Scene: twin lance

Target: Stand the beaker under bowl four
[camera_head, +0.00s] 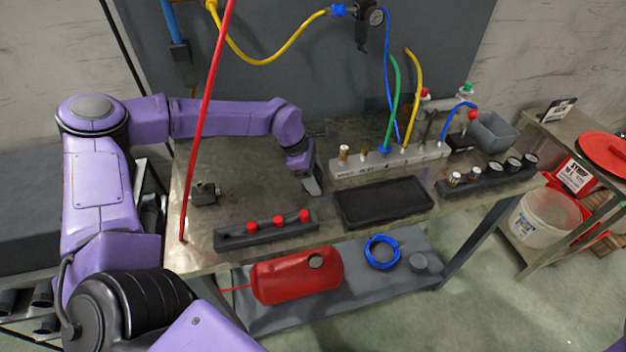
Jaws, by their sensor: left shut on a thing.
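My left gripper (313,184) reaches in from the left and points down at the bench top, just left of the grey manifold block (395,162). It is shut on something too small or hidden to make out. I cannot pick out a beaker or any bowl marked four. The manifold carries a row of ports with brass fittings and blue, green and yellow hoses, and its labels are too small to read. My right gripper is not in view.
A black tray (386,203) lies before the manifold. A rack with red knobs (266,232) stands front left, and a rack of dark-topped fittings (487,179) at right. A thin red pole (207,112) crosses the left side. A red tank (297,275) lies on the lower shelf.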

